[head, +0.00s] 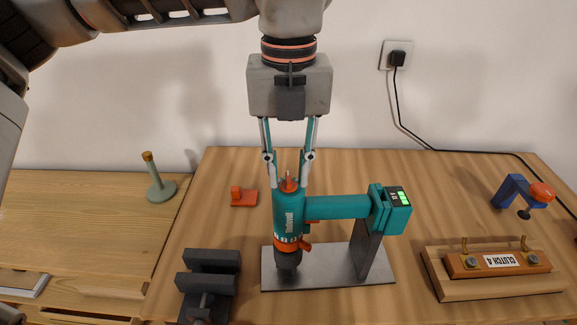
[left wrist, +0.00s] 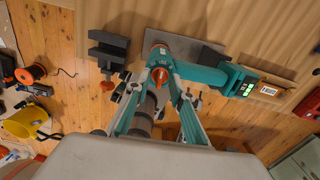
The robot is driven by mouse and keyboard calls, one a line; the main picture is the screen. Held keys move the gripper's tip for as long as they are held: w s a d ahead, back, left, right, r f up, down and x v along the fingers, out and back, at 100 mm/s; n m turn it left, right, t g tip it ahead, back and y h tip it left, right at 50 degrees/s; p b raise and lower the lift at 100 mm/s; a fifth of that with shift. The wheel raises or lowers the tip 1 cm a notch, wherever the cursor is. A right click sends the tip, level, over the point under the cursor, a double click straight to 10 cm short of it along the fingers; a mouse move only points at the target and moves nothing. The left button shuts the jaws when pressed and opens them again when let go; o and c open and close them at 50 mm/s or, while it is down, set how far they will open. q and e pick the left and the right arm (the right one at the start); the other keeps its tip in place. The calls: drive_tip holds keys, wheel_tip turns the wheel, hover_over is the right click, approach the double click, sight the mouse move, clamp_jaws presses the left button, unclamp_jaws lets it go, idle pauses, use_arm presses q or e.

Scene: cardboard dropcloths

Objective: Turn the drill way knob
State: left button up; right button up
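A teal drill (head: 340,206) is fixed with its body upright and its chuck down over a grey metal plate (head: 335,281). An orange knob (head: 289,185) sits on the drill's upper end. It also shows in the left wrist view (left wrist: 159,76). Another orange part (head: 304,245) sticks out low on the drill body. I cannot tell by label which is the way knob. My left gripper (head: 289,186) points down from above, with its two fingers open on either side of the top knob. A gap shows between fingers and knob. My right gripper is not in view.
A dark grey vise (head: 209,283) stands left of the drill. A small orange part (head: 243,196) lies behind it. A wooden block labelled CLUTCH 4 (head: 500,263) and a blue clamp (head: 520,191) are at the right. A green stand (head: 159,180) is at the left.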

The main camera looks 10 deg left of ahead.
sight(289, 177)
use_arm(q)
wheel_tip(289, 177, up, 12)
idle(0.5)
